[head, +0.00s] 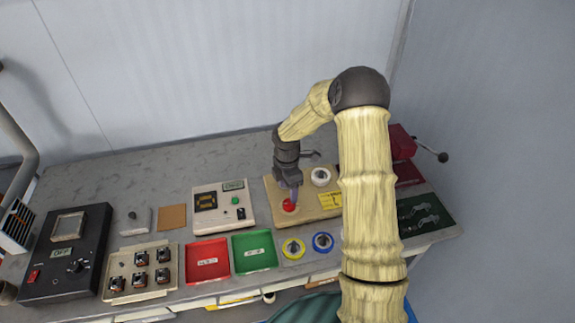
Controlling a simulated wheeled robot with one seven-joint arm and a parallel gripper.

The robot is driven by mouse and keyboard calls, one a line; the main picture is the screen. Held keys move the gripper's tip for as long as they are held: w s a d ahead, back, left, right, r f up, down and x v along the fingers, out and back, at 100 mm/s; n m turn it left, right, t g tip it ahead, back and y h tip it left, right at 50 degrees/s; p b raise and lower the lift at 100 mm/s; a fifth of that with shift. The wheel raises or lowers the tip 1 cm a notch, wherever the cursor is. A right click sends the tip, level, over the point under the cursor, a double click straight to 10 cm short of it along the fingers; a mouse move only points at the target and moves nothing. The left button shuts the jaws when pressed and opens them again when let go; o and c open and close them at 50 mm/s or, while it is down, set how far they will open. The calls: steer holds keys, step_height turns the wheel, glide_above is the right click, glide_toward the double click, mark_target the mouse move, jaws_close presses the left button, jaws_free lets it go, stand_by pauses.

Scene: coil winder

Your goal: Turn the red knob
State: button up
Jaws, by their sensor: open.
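The red knob (289,205) sits on a tan wooden board (323,211) on the workbench. My gripper (291,193) points down right above the knob and hides part of it. Its fingers are small in this view, and I cannot tell whether they touch the knob. The gripper is open. My arm hides the right part of the board.
On the board are a white round part (320,176) and a yellow label (330,200). A white control box (223,208), red tray (208,261) and green tray (254,251) stand left. A red device with a lever (430,150) stands right.

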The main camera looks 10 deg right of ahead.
mark_target(287, 201)
step_height(287, 201, up, 11)
steer(key=b, duration=0.1)
steer(key=shift+w+r, duration=0.15)
steer(key=shift+w, duration=0.2)
steer(key=s+r+m+t, duration=0.1)
steer(key=s+r+m, duration=0.1)
steer(key=s+m, duration=0.8)
steer(key=s+r+m+t, duration=0.1)
steer(key=s+m+t, duration=0.1)
steer(key=s+m, duration=0.8)
steer(key=shift+s+r, duration=0.4)
steer(key=shift+s, duration=0.7)
steer(key=shift+d, duration=0.1)
